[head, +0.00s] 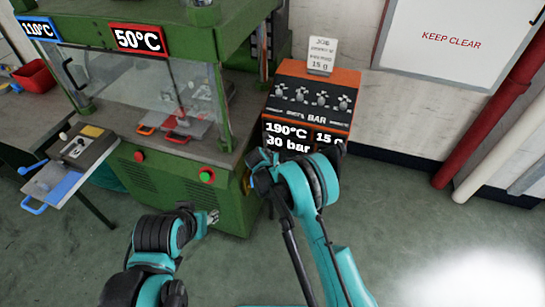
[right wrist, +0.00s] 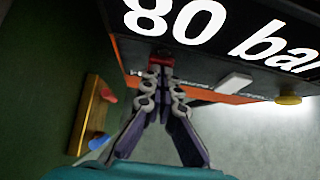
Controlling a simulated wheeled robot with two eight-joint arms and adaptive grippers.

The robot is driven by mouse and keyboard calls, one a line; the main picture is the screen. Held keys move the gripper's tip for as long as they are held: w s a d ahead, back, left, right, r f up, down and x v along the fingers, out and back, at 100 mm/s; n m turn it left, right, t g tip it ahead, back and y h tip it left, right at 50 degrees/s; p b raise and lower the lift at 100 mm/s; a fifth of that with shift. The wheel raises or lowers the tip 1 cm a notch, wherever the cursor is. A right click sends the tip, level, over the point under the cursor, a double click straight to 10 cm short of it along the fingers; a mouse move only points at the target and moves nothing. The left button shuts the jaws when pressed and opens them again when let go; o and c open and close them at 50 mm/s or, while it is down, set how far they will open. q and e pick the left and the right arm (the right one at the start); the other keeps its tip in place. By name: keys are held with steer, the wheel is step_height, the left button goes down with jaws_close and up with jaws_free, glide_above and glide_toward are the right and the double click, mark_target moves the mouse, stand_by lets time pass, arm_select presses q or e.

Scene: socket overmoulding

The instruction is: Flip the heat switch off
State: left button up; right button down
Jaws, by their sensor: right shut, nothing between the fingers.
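The control unit (head: 316,78) is a black box with orange edges. Its displays read 190°C, 30 or 80 bar and 15. In the right wrist view a red switch (right wrist: 160,61), a white lever (right wrist: 233,80) and a yellow knob (right wrist: 289,99) show along it. I cannot read which is the heat switch. My right gripper (right wrist: 158,82) is shut and empty, its tips at or just below the red switch; contact is unclear. In the head view my right arm hides its fingertips. My left gripper (head: 212,217) is low before the green press; its jaw state is unclear.
The green press (head: 185,190) stands left of the control unit, with red (head: 139,156) and green (head: 205,176) buttons on its front. A side shelf (head: 85,145) sticks out left. A red pipe (head: 490,120) runs at right. The floor at lower right is clear.

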steer(key=shift+s+f, duration=0.1)
steer(key=shift+r, duration=0.8)
steer(key=shift+a, duration=0.1)
